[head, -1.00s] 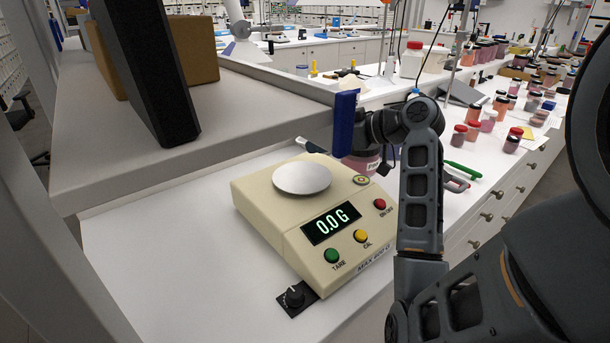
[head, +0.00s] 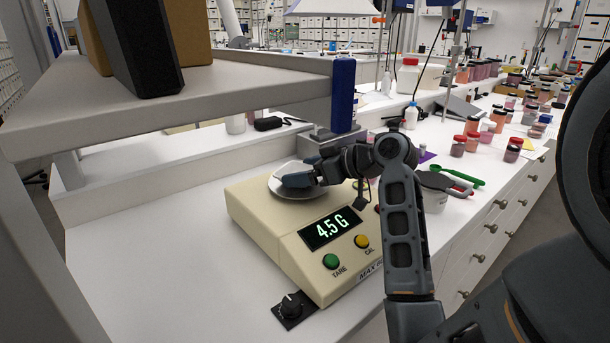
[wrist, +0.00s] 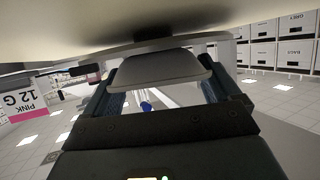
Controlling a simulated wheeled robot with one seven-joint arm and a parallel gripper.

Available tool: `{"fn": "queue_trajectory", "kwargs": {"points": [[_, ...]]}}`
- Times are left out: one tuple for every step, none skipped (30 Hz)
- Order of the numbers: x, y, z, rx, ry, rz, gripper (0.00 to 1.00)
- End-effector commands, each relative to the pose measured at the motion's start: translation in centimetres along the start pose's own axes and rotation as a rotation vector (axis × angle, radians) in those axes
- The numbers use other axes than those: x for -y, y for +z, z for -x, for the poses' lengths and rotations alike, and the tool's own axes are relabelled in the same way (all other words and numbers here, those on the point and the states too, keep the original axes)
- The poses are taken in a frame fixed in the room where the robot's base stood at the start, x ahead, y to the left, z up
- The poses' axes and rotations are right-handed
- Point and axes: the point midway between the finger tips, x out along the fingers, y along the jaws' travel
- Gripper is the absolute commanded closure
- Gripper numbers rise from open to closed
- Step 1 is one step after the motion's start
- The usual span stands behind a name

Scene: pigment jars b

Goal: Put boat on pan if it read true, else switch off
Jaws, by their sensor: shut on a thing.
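The cream balance (head: 275,235) stands on the bench, its display (head: 331,229) lit at 4.5 G. Its round white pan (head: 292,193) is partly covered by my gripper (head: 300,178). In the wrist view my gripper (wrist: 160,85) is shut on a pale grey, shallow boat (wrist: 160,70), held between both fingers. The boat is close against the pan's disc; the head view mostly hides it behind the fingers. The green (head: 330,261) and yellow (head: 361,241) buttons show; the red on/off button is largely hidden by my arm.
A grey shelf (head: 230,92) with a blue-capped edge overhangs the back left. A black knob (head: 290,306) sits before the balance. A pale cup (head: 434,198) and green scoop (head: 462,176) lie right of my arm. Several pigment jars (head: 478,135) stand farther right. Bench left of the balance is clear.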

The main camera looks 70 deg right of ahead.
Motion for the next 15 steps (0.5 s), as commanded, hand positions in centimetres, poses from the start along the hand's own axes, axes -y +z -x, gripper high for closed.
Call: {"fn": "queue_trajectory", "kwargs": {"points": [[0.00, -0.02, 0.01, 0.000, 0.000, 0.000, 0.38], [0.00, 0.00, 0.01, 0.000, 0.000, 0.000, 0.38], [0.00, 0.08, -0.03, 0.000, 0.000, -0.001, 0.38], [0.00, 0.10, -0.03, 0.000, 0.000, -0.001, 0.09], [-0.01, 0.06, -0.02, 0.000, 0.000, -0.001, 0.06], [-0.01, 0.05, -0.01, 0.000, 0.000, -0.001, 0.02], [-0.01, 0.05, -0.01, 0.000, 0.000, -0.001, 0.00], [-0.01, 0.05, -0.01, 0.000, 0.000, -0.001, 0.00], [-0.01, 0.05, -0.01, 0.000, 0.000, -0.001, 0.00], [-0.01, 0.05, -0.01, 0.000, 0.000, 0.000, 0.00], [-0.01, 0.05, -0.01, 0.000, 0.000, 0.000, 0.00], [-0.01, 0.04, -0.01, 0.000, 0.000, -0.001, 0.00], [-0.01, 0.02, 0.00, 0.000, 0.000, 0.000, 0.00], [-0.01, -0.05, 0.03, 0.000, 0.000, 0.000, 0.00], [-0.03, -0.06, 0.13, 0.000, 0.001, 0.000, 0.00]]}}
